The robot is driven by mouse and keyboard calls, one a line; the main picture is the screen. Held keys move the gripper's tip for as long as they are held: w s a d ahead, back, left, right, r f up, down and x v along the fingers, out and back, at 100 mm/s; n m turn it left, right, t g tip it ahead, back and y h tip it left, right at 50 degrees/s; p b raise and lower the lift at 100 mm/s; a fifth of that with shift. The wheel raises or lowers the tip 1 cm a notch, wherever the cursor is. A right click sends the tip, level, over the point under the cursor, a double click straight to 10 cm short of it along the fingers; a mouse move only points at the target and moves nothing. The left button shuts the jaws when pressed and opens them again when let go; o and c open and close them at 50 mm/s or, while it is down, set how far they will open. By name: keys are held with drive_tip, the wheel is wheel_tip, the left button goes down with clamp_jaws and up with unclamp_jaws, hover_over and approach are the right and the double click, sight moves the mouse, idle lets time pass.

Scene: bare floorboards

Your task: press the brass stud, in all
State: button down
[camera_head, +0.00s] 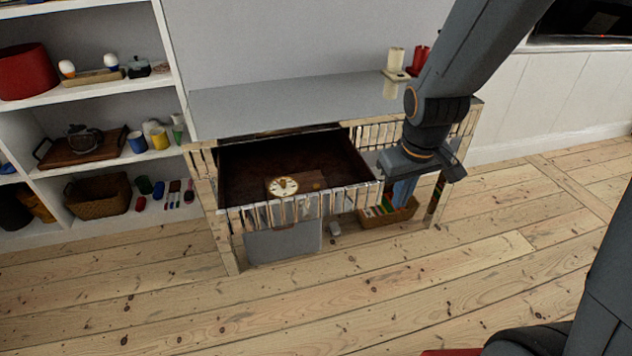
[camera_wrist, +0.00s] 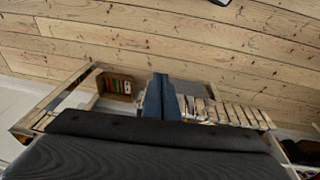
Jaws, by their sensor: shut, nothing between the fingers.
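A brown box (camera_head: 305,179) with a pale round dial (camera_head: 283,187) lies inside the open drawer (camera_head: 245,172) of a grey-topped cabinet. A small brass-coloured spot (camera_head: 316,185) shows on the box, right of the dial; it is too small to tell for sure whether it is the stud. My gripper (camera_head: 402,192) is shut and empty, pointing down just right of the drawer in the head view. In the wrist view its blue-grey fingers (camera_wrist: 160,98) are together, and I cannot make out the stud there.
The cabinet top (camera_head: 290,100) carries a holder with cream and red cylinders (camera_head: 396,60) at its right end. A basket of colourful items (camera_head: 388,214) sits low in the cabinet. White shelves (camera_head: 90,98) with household things stand left. The floorboards (camera_head: 330,295) in front are clear.

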drive_tip(key=w+a+n+t+y+p, duration=0.1)
drive_tip(key=w+a+n+t+p, duration=0.45)
drive_tip(key=w, duration=0.75)
drive_tip(key=n+y+p, duration=0.2)
drive_tip(key=n+y, duration=0.2)
drive_tip(key=n, duration=0.2)
hover_over(316, 186)
wheel_tip(316, 186, down, 3)
drive_tip(key=shift+s+d+f, duration=0.1)
drive_tip(key=shift+s+d, duration=0.25)
drive_tip(key=shift+s, duration=0.05)
drive_tip(key=shift+f+b, duration=2.6)
drive_tip(key=shift+f, duration=1.8)
drive_tip(key=shift+f, duration=0.15)
drive_tip(key=shift+f+b, duration=0.3)
